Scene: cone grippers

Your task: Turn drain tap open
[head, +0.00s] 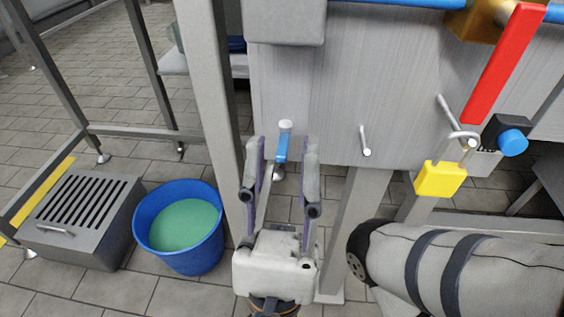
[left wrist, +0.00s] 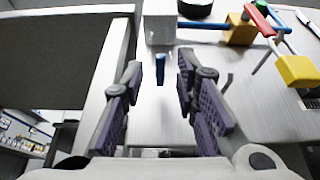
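The drain tap has a blue handle (head: 281,150) that points down below a pale round cap, on the front of the grey metal panel. In the left wrist view the blue handle (left wrist: 160,70) stands upright in the picture. My left gripper (head: 284,143) is open, with one purple-grey finger on each side of the handle. In the left wrist view the open fingertips (left wrist: 160,76) flank the handle with a visible gap on both sides. I cannot tell whether the handle is fully between the fingers in depth. My right gripper is not in view.
A red lever (head: 503,65), a yellow padlock (head: 440,178) and a blue knob (head: 512,143) are on the panel's right. A metal peg (head: 365,140) sticks out nearer the tap. A blue bucket (head: 180,262) with green contents and a slotted metal box (head: 85,215) stand left.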

